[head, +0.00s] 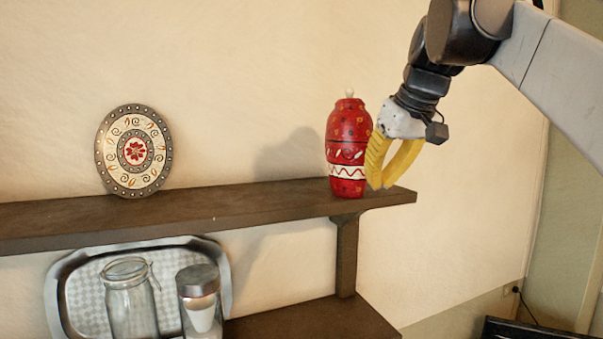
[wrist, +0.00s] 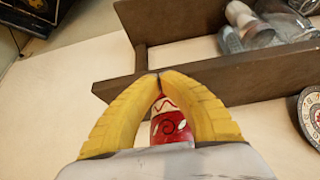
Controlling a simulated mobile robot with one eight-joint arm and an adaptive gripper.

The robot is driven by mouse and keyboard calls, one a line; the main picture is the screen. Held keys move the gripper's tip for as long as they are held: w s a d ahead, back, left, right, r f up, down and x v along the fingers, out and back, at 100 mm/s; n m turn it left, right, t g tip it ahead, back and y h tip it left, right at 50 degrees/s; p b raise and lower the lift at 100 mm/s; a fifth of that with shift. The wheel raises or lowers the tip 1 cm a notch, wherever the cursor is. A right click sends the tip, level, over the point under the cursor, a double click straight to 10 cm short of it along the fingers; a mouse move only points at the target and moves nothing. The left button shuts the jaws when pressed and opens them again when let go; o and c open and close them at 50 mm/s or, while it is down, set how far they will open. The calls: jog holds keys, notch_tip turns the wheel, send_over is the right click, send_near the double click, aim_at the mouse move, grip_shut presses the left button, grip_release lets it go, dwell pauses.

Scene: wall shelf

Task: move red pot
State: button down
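The red pot (head: 347,140) stands upright on the upper shelf, near its right end. It is a tall red jar with a pale knob on top and white patterned bands. My gripper (head: 381,187) has yellow fingers pointing down, just right of the pot and overlapping its right edge in the head view. In the wrist view, the tips of my gripper (wrist: 159,76) meet, and part of the red pot (wrist: 172,121) shows through the gap between the fingers. The fingers look shut with nothing between the tips. I cannot tell whether a finger touches the pot.
The dark wooden upper shelf (head: 235,206) has free room between the pot and a round decorated plate (head: 133,151) leaning at the left. Below stand a metal tray (head: 84,287), a glass jar (head: 130,303) and a lidded jar (head: 199,304). The shelf ends just right of my gripper.

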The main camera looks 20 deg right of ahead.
jog(key=w, duration=0.3)
jog(key=shift+w+r+p, duration=0.1)
jog(key=shift+p, duration=0.2)
